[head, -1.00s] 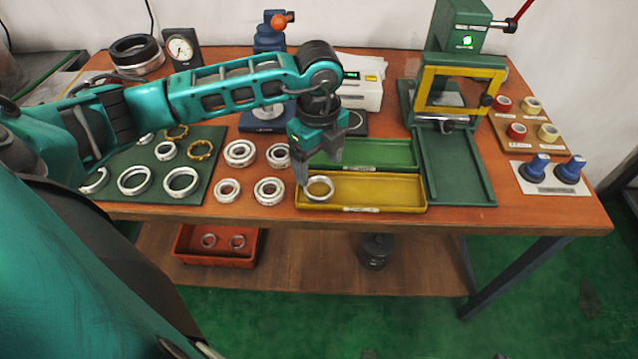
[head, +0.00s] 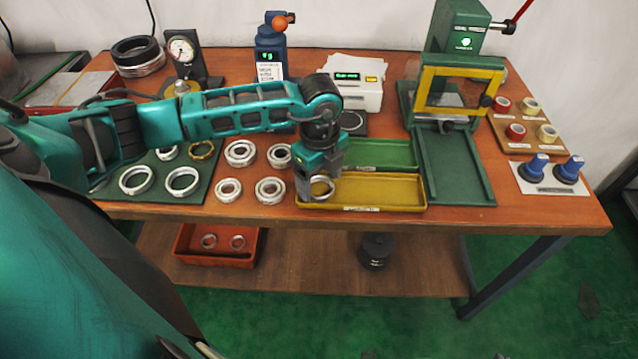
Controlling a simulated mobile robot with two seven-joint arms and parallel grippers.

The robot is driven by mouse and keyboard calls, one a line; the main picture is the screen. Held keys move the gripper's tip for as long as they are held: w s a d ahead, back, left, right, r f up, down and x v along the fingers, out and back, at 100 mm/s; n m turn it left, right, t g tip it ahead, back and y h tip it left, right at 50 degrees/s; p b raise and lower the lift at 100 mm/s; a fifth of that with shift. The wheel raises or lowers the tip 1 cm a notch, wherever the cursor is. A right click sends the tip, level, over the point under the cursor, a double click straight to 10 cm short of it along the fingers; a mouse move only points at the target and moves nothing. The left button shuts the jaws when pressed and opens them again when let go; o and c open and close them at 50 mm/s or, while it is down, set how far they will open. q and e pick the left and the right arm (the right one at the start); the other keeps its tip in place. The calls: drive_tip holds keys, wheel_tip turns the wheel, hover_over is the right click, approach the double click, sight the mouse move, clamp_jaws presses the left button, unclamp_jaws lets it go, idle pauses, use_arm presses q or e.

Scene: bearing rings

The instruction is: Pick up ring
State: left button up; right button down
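A silver ring (head: 322,188) sits at the left end of the yellow tray (head: 390,193), with its left side partly hidden by a finger. My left gripper (head: 319,184) reaches down over that end of the tray, fingers apart, one on each side of the ring. The fingers look about as far apart as before, and I see no clear grip on the ring. Several other silver rings, such as one (head: 270,190) and another (head: 240,153), lie on the table to the left. More rings, such as one (head: 182,181), lie on a dark green mat (head: 208,188). My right gripper is out of view.
A green tray (head: 385,154) lies behind the yellow one. A green press (head: 458,95) with a yellow frame stands to the right. A white scale (head: 352,90) and a blue device (head: 270,60) stand behind. A red bin (head: 215,255) sits on the lower shelf.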

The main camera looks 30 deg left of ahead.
use_arm(q)
drive_tip(key=shift+s+f, duration=0.4)
drive_tip(key=shift+f, duration=0.3)
drive_tip(key=c, duration=0.4)
drive_tip(key=shift+w+f, duration=0.2)
drive_tip(key=shift+w, duration=0.1)
drive_tip(key=shift+c, duration=0.7)
drive_tip(key=shift+r, duration=0.15)
drive_tip(key=shift+r, duration=0.1)
